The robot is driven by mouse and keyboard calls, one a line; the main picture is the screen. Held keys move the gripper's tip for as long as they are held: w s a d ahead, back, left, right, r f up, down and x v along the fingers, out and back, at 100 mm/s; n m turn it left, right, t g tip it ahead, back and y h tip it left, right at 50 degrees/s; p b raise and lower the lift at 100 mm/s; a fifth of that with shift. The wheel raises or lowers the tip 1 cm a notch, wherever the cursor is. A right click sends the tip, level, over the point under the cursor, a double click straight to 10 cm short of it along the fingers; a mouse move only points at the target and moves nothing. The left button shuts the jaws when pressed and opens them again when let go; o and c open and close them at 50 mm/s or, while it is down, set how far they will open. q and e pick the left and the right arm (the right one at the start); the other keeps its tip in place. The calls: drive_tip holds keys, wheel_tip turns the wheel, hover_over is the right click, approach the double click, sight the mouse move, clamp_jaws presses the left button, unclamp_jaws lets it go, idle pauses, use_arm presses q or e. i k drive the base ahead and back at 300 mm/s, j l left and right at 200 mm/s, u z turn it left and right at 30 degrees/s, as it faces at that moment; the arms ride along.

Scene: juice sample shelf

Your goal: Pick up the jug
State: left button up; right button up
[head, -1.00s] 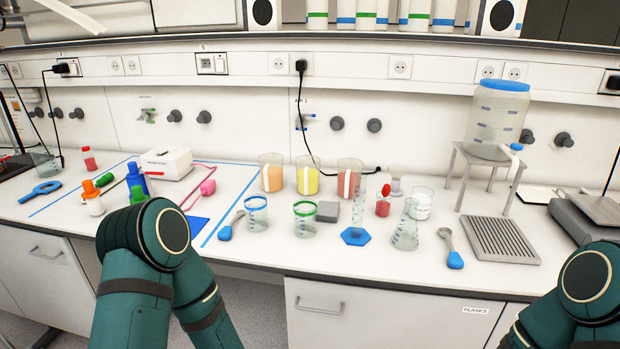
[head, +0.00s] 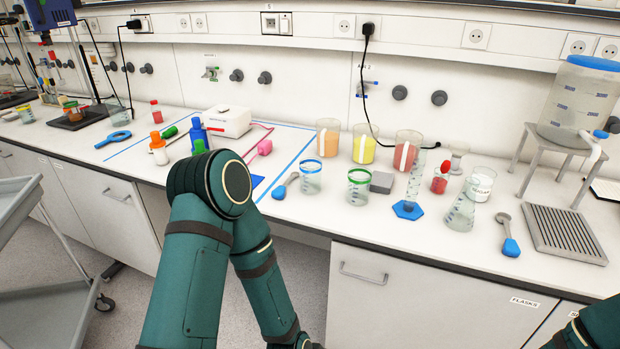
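Three clear jug-like vessels stand in a row at the back of the bench: one with orange content (head: 327,138), one with yellow content (head: 363,144) and one with red content (head: 406,150). White strips show on their sides. I cannot tell which vessel is the jug. A large clear container with a blue lid (head: 579,100) sits on a grey metal stand at the right. My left arm shows at the lower centre and part of my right arm at the bottom right corner. Neither gripper is in view.
In front are a blue-rimmed beaker (head: 311,177), a green-rimmed beaker (head: 359,187), a cylinder on a blue base (head: 408,209), a conical flask (head: 462,212) and a grey rack (head: 564,234). A grey cart (head: 50,240) stands at the left.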

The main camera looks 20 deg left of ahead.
sight(366, 134)
drive_tip(key=j+z, duration=0.1)
drive_tip(key=z, duration=0.75)
drive_tip(key=j+z, duration=0.15)
drive_tip(key=z, duration=0.25)
drive_tip(key=j+z, duration=0.3)
drive_tip(key=k+j+z, duration=0.25)
drive_tip(key=j+z, duration=0.3)
drive_tip(key=k+j+z, duration=0.35)
drive_tip(key=k+j, duration=0.25)
drive_tip(key=j, duration=0.15)
